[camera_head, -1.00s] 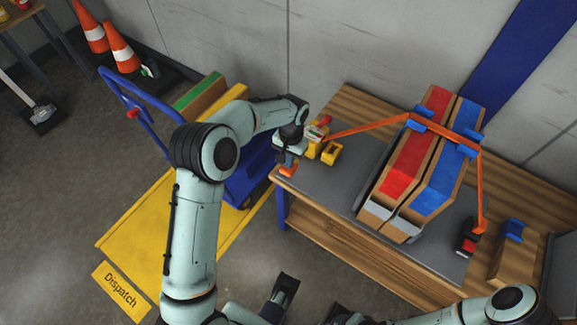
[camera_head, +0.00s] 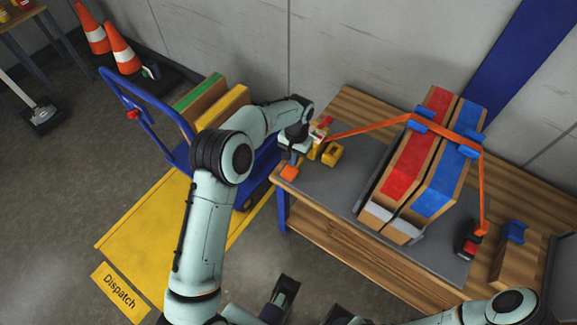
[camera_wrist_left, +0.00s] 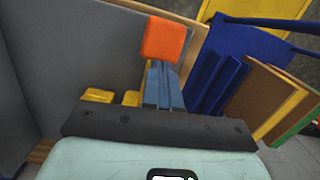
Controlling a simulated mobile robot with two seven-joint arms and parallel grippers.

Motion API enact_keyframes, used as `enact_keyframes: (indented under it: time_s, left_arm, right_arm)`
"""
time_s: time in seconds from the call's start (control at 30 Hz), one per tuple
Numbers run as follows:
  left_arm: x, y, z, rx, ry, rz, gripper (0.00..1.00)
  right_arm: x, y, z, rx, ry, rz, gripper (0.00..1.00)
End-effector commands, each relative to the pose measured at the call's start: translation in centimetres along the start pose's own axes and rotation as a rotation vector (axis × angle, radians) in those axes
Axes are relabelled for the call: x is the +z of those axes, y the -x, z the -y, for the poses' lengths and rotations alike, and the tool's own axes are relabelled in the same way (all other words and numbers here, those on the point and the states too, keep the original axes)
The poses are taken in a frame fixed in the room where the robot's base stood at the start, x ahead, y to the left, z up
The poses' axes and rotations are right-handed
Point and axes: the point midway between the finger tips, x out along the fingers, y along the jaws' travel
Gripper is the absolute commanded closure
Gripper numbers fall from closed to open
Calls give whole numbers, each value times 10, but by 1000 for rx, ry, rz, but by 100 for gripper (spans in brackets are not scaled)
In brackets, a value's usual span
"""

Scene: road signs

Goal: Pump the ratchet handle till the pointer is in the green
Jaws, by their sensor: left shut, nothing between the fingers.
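The yellow ratchet (camera_head: 331,154) sits at the left end of the bench, on the grey mat. A small red and green patch (camera_head: 323,122) shows beside it; any pointer there is too small to read. The orange handle grip (camera_head: 289,173) is at the mat's left corner. My left gripper (camera_head: 290,160) points down just behind the grip. In the left wrist view its grey-blue fingers (camera_wrist_left: 164,86) are shut and empty, with the orange grip (camera_wrist_left: 163,39) at their tips; I cannot tell if they touch. Yellow ratchet parts (camera_wrist_left: 97,96) show beside the fingers.
An orange strap (camera_head: 365,128) runs over a red carton (camera_head: 403,165) and a blue carton (camera_head: 440,180) to a red and black piece (camera_head: 468,240). A blue trolley (camera_head: 140,100) with boards stands left of the bench, by a yellow floor area (camera_head: 140,230).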

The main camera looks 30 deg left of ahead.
Motion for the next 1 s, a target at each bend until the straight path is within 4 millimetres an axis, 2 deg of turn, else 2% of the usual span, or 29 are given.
enact_keyframes:
  time_s: [0.27, 0.37, 0.6, 0.8, 1.0]
  left_arm:
    - [-2, -1, -1, 1, -1, -7, 100]
    - [-2, 14, -1, 1, -2, -10, 100]
    - [-1, 70, -1, 1, 0, -11, 100]
    - [1, 110, 0, 0, 0, -7, 100]
    - [1, 131, 0, -1, 0, -6, 100]
  right_arm:
    - [-4, 2, 2, -3, 2, -13, 43]
    - [-2, 4, 2, -3, 2, -9, 43]
    - [2, 10, 3, 0, 1, 3, 43]
    - [6, 16, 3, 3, -1, 12, 43]
    - [8, 18, 4, 4, -1, 18, 43]
